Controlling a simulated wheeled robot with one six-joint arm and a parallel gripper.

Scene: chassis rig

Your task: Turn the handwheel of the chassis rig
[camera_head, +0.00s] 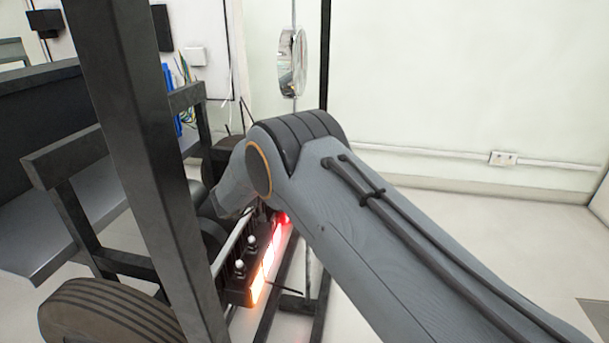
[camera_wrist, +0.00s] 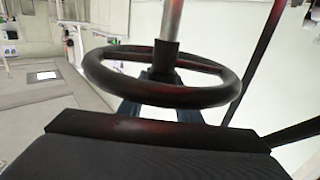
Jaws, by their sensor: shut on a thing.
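The handwheel (camera_wrist: 104,76) is a black ring with a dark hub on a grey shaft, in the middle of the wrist view. My gripper (camera_wrist: 160,78) reaches toward it from below, with bluish-dark fingers on both sides of the middle. The fingers run past the near part of the rim toward the hub and are shut on the handwheel. The rim and my dark gripper body hide much of the exact contact. In the head view my grey arm crosses the rig, and the handwheel and my fingers are not visible there.
The rig's black frame (camera_head: 133,130) stands at the left, with a tyre (camera_head: 110,315) low down and a lit red lamp strip (camera_head: 266,266). A round mirror (camera_head: 291,62) stands behind my arm. Floor is free at the right, before the white wall.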

